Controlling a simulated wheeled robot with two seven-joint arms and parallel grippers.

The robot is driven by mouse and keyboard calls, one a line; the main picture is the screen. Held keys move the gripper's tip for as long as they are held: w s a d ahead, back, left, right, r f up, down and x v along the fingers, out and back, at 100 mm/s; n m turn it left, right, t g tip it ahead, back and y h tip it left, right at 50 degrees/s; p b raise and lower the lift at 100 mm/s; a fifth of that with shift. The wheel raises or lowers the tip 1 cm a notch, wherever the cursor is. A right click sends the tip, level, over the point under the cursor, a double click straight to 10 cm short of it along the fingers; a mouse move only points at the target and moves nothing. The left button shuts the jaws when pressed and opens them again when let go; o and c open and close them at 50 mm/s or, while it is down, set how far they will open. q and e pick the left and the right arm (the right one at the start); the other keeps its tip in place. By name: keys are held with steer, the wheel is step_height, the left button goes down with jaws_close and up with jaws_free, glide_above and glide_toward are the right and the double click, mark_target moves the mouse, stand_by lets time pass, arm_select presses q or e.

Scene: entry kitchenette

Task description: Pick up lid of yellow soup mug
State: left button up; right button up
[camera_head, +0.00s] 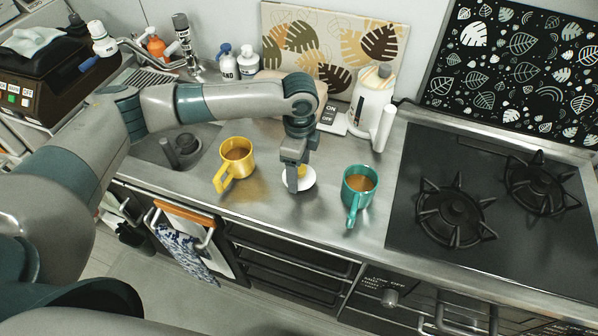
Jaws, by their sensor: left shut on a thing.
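The yellow soup mug (237,168) stands upright and uncovered on the steel counter, with brown soup inside and its handle toward the front. A round white lid (308,181) with a bit of yellow at its middle is to the right of the mug. My left gripper (294,182) points down over the lid and is shut on it, partly hiding it. I cannot tell whether the lid touches the counter or is just above it. My right gripper is out of view.
A teal mug (359,186) with brown soup stands close to the right of the lid. A white kettle (371,100) is behind, the stove (420,205) is to the right, and the sink (150,149) is to the left.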

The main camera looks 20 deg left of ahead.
arm_select(q)
step_height(320, 180, up, 2)
steer(key=shift+w+r+b, duration=0.1)
steer(key=shift+r+b, duration=0.05)
steer(key=shift+b, duration=0.35)
steer(key=s+d+r+b, duration=0.2)
steer(key=s+d+r, duration=0.5)
steer(key=s, duration=0.2)
steer(key=shift+s+r+b, duration=0.2)
steer(key=shift+r+b, duration=0.1)
steer(key=shift+b, duration=0.05)
steer(key=s+a+n, duration=0.2)
steer(key=a+n, duration=0.9)
steer(key=n, duration=0.7)
steer(key=shift+d, duration=0.1)
